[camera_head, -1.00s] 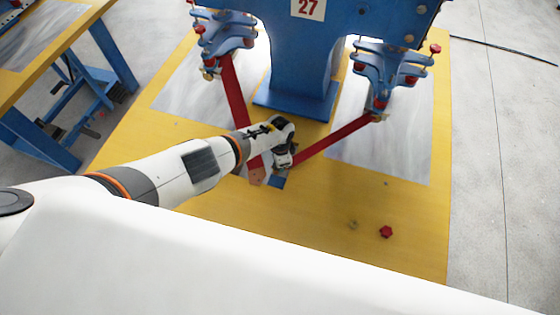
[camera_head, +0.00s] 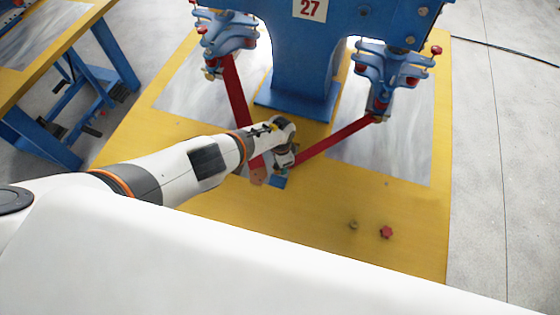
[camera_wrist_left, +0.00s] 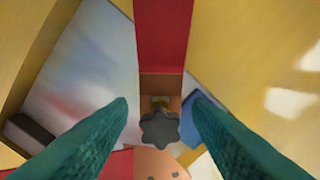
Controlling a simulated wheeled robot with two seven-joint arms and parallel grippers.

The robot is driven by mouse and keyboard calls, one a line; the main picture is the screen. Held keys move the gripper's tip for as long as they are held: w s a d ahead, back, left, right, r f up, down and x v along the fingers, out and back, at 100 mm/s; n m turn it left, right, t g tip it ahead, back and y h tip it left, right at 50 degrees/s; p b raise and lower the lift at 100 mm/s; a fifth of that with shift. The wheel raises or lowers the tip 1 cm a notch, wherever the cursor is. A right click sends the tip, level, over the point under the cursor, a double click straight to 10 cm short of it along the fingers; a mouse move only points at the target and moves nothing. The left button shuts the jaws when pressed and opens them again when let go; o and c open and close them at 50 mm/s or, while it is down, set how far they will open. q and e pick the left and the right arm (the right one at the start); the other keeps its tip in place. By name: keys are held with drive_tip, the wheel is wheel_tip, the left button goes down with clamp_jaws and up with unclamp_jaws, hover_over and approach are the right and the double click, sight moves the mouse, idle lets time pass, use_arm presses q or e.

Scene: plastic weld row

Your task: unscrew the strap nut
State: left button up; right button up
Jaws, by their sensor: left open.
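The strap nut, a dark star-shaped knob (camera_wrist_left: 160,130), shows in the left wrist view at the copper-coloured end of a red strap (camera_wrist_left: 163,35). A small brass-coloured piece (camera_wrist_left: 161,103) shows just above it in the picture. My left gripper (camera_wrist_left: 159,101) is open, its two teal fingers on either side of the knob with gaps to both. In the head view my left gripper (camera_head: 284,160) is over the spot where two red straps, the left one (camera_head: 236,92) and the right one (camera_head: 335,139), come together. The knob is hidden there. My right gripper is not in view.
A blue machine (camera_head: 303,75) marked 27 stands behind on the yellow floor plate (camera_head: 210,215). A red star knob (camera_head: 386,232) and a small brass piece (camera_head: 353,225) lie at the front right. A yellow-topped blue bench (camera_head: 50,35) is at the left.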

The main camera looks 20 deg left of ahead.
use_arm(q)
drive_tip(key=m, duration=0.5)
drive_tip(key=shift+s+m, duration=0.25)
drive_tip(key=shift+m, duration=0.15)
drive_tip(key=m, duration=0.3)
drive_tip(key=shift+s, duration=0.15)
drive_tip(key=m+b, duration=0.1)
drive_tip(key=m, duration=0.3)
drive_tip(key=shift+s, duration=0.15)
drive_tip(key=m, duration=0.4)
drive_tip(key=shift+s+d+m, duration=0.1)
drive_tip(key=shift+s+m, duration=0.15)
drive_tip(key=shift+m, duration=0.15)
